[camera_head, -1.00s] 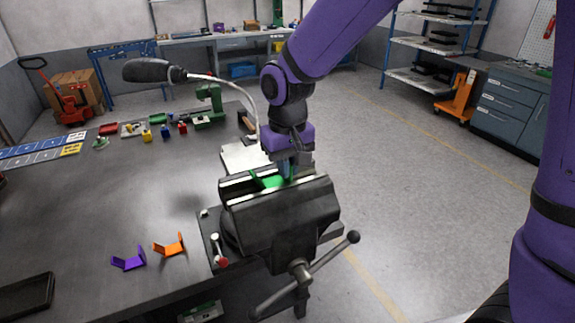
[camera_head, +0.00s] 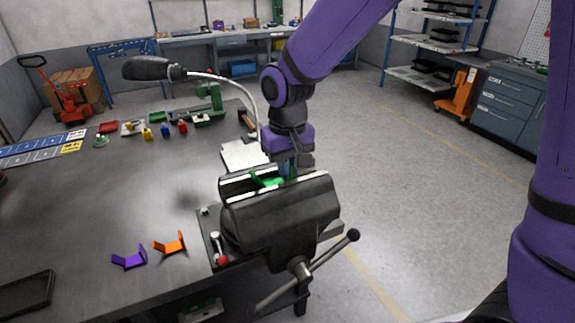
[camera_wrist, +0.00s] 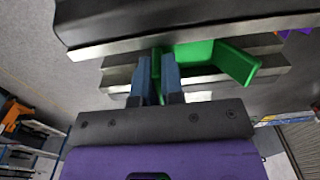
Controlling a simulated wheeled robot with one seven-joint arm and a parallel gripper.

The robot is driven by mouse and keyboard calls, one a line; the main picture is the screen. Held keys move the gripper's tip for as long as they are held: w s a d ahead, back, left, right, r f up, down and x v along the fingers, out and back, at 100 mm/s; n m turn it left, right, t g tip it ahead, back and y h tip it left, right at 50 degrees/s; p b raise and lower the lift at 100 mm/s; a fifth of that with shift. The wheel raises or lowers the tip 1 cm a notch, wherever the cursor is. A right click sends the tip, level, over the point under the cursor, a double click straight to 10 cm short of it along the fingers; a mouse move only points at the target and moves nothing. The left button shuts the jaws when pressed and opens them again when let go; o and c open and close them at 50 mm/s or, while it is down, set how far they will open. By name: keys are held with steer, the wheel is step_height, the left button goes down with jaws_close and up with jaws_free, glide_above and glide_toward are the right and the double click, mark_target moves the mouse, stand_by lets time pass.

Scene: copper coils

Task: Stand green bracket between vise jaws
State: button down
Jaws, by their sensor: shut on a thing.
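The green bracket (camera_head: 268,181) is between the two jaws of the dark vise (camera_head: 285,215) at the table's right edge; the near jaw hides its lower part. In the wrist view the green bracket (camera_wrist: 200,53) shows a flat plate along the jaw gap and a second plate angled out to the right. My gripper (camera_wrist: 158,62) is shut on the bracket's left part, with its blue fingers at the jaw gap. In the head view my gripper (camera_head: 290,170) is partly hidden behind the near jaw. Whether the bracket touches either jaw is unclear.
A purple bracket (camera_head: 129,257) and an orange bracket (camera_head: 170,244) lie on the table (camera_head: 110,205) left of the vise. The vise handle (camera_head: 305,272) sticks out in front. A lamp (camera_head: 150,70) with a bent neck stands near my arm. A dark tray (camera_head: 27,294) is front left.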

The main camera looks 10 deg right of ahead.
steer(key=c, duration=1.2)
jaws_free()
steer(key=shift+o, duration=0.2)
steer(key=shift+r, duration=4)
